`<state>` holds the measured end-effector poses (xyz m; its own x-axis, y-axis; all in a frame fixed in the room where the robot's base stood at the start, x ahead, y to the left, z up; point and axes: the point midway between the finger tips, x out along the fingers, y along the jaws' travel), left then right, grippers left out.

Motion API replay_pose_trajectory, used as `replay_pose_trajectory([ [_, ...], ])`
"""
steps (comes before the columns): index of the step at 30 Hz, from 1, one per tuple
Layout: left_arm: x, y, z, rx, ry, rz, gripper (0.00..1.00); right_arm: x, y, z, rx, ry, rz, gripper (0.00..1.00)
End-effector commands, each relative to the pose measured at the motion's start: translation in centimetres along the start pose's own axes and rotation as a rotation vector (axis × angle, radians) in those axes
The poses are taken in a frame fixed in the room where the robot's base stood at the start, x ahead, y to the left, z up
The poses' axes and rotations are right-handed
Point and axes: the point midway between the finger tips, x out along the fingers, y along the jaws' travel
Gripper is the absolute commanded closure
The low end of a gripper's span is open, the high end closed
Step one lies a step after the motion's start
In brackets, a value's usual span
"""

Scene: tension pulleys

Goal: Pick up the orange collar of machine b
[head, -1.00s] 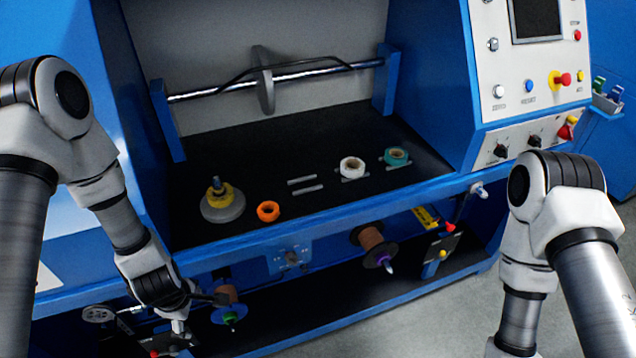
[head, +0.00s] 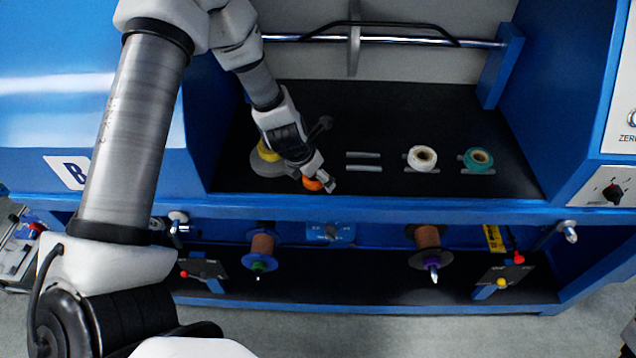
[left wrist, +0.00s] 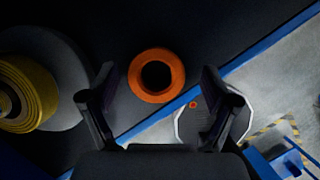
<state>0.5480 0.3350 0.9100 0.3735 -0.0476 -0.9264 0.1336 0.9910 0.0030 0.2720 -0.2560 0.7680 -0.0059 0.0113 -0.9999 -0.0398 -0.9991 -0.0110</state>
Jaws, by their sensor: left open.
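The orange collar (head: 312,184) lies on the black shelf of the machine marked B, near its front edge. In the left wrist view the orange collar (left wrist: 156,75) is a ring with a dark hole, just beyond and between the two fingers. My left gripper (head: 322,186) is over the collar and partly hides it in the head view. In the left wrist view the left gripper (left wrist: 158,95) is open, with nothing between its fingers. My right gripper is not in view.
A grey disc with a yellow spool (head: 268,150) stands close left of the collar. A white ring (head: 422,157) and a teal ring (head: 479,159) sit to the right, past thin metal bars (head: 363,168). The blue front edge (head: 400,207) runs just below. A shaft (head: 400,41) crosses behind.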

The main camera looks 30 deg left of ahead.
Motion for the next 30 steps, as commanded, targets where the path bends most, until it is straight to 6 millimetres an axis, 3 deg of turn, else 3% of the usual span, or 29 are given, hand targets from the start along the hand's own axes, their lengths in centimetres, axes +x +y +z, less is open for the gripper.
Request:
replay_pose_trajectory([
  [5,-0.1,0.0,0.1,0.0,-0.001,0.0,0.16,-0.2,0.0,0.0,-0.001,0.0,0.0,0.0],
  [10,-0.1,0.0,0.1,0.0,-0.001,0.0,0.76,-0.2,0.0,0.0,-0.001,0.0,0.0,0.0],
  [21,-0.6,0.0,0.2,0.0,0.001,0.0,0.77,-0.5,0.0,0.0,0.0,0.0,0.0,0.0],
  [23,-1.5,0.0,0.6,-0.001,-0.001,0.0,0.77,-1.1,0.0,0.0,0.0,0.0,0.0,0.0],
  [30,-7.2,0.0,3.0,-0.002,-0.002,0.0,0.77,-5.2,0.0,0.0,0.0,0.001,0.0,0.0],
])
